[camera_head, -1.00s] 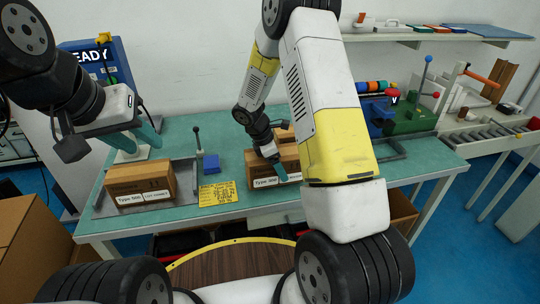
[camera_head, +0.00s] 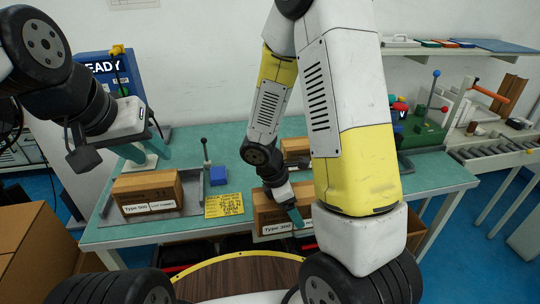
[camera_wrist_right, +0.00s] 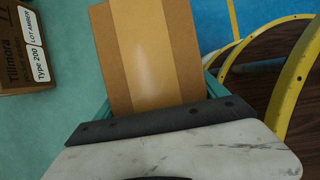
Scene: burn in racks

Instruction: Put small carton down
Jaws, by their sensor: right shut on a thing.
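The small brown carton (camera_head: 268,206) with a white label stands out at the table's front edge in the head view. My right gripper (camera_head: 287,209) is shut on it. In the wrist view its plain taped top (camera_wrist_right: 152,55) lies between the teal fingers. Whether its underside touches the table is hidden. My left gripper (camera_head: 145,152) is open and empty, above and behind another labelled carton (camera_head: 146,187) at left.
The left carton rests on a grey tray (camera_head: 192,200). Another carton (camera_head: 295,147) stands behind the held one; its Type 200 label shows in the wrist view (camera_wrist_right: 25,50). A yellow card (camera_head: 224,205) and blue block (camera_head: 218,175) lie left of the held carton.

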